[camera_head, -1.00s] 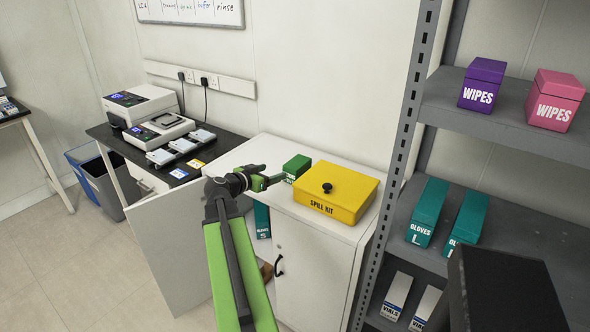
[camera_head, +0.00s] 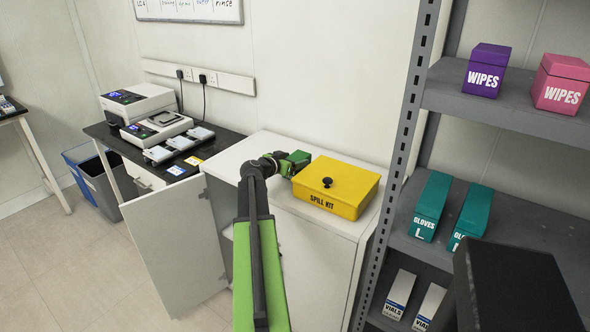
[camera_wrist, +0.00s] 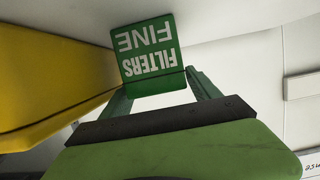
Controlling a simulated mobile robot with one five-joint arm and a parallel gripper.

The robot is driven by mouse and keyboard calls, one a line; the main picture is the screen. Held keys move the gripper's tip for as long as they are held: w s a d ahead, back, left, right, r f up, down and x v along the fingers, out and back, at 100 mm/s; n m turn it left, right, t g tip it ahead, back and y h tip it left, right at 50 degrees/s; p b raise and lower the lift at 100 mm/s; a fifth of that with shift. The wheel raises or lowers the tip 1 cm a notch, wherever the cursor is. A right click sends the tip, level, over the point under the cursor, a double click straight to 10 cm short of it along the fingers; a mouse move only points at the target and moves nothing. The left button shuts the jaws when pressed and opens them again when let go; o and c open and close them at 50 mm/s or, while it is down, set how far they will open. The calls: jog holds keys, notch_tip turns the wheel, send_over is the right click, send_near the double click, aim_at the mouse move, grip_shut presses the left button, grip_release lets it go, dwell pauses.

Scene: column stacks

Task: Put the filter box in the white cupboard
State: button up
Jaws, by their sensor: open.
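The green filter box (camera_head: 298,160), lettered "FILTERS FINE" in the wrist view (camera_wrist: 148,50), stands on top of the white cupboard (camera_head: 237,150), left of the yellow spill kit. My gripper (camera_head: 284,163) is at the box's left side in the head view. In the wrist view my gripper (camera_wrist: 160,86) is open, one finger on each side of the box's near end; I cannot tell if they touch it. The cupboard's left door (camera_head: 175,250) stands wide open. My arm hides most of the opening and the interior.
The yellow spill kit (camera_head: 336,187) sits close to the box and fills the left of the wrist view (camera_wrist: 50,75). A grey shelf rack (camera_head: 520,112) stands to the right. A black bench (camera_head: 225,142) with devices is at the left. The cupboard top's back left is clear.

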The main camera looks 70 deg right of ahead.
aim_at(296, 157)
jog(key=shift+x, duration=1.1)
jog(key=shift+c, duration=0.2)
jog(key=c, duration=1.3)
jog(key=shift+r, duration=0.1)
notch_tip(296, 157, up, 10)
jog(key=p, duration=1)
jog(key=shift+r, duration=0.15)
